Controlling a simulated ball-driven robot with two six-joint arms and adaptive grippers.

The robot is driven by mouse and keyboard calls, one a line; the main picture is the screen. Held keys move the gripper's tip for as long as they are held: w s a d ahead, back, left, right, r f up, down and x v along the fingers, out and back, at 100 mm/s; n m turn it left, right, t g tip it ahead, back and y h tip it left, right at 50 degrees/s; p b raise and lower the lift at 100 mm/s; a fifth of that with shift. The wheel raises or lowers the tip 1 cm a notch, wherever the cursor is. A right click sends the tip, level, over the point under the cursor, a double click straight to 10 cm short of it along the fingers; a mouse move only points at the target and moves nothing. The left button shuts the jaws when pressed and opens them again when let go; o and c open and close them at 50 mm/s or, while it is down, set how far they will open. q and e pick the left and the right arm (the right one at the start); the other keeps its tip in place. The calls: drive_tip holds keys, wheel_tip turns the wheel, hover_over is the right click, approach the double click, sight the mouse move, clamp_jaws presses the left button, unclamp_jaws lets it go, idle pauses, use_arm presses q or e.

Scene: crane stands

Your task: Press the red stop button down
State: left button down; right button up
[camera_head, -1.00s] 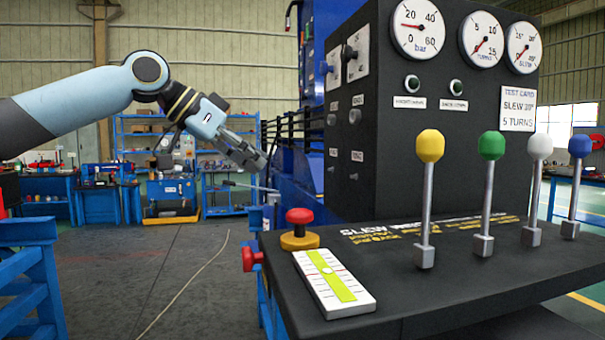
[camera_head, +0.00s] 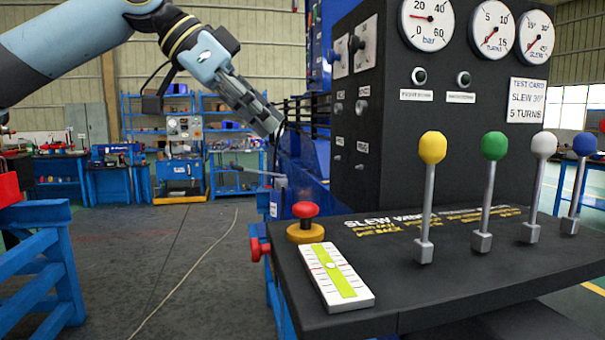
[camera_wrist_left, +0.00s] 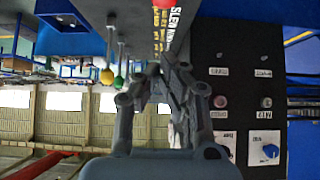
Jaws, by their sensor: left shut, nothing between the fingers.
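The red stop button (camera_head: 305,210) is a red mushroom head on a yellow round base (camera_head: 305,233). It stands at the left back corner of the black console top (camera_head: 400,285). My left gripper (camera_head: 274,128) comes in from the upper left, its fingers shut and empty. In the head view it appears above and a little left of the button, clearly apart from it. The left wrist view shows the fingers (camera_wrist_left: 160,65) together, with the console panel beside them. My right gripper is not in view.
Yellow (camera_head: 432,148), green (camera_head: 494,146), white (camera_head: 543,145) and blue (camera_head: 584,144) levers stand upright on the console. A white and lime level card (camera_head: 335,278) lies before the button. A red knob (camera_head: 258,243) sticks out at the console's left side. Gauges top the black panel (camera_head: 420,120).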

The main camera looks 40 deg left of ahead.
use_arm(q)
drive_tip(key=p, duration=0.3)
hover_over(312, 204)
drive_tip(key=s+a, duration=0.1)
drive_tip(key=s, duration=0.1)
drive_tip(key=f, duration=0.5)
drive_tip(key=shift+w, duration=0.25)
drive_tip(key=f, duration=0.3)
drive_tip(key=shift+w+d+f, duration=0.1)
drive_tip(key=shift+w+f, duration=0.1)
drive_tip(key=shift+f, duration=0.15)
drive_tip(key=shift+s+f, duration=0.1)
drive_tip(key=shift+f, duration=0.45)
wheel_tip(312, 204, down, 2)
drive_tip(key=shift+f, duration=0.1)
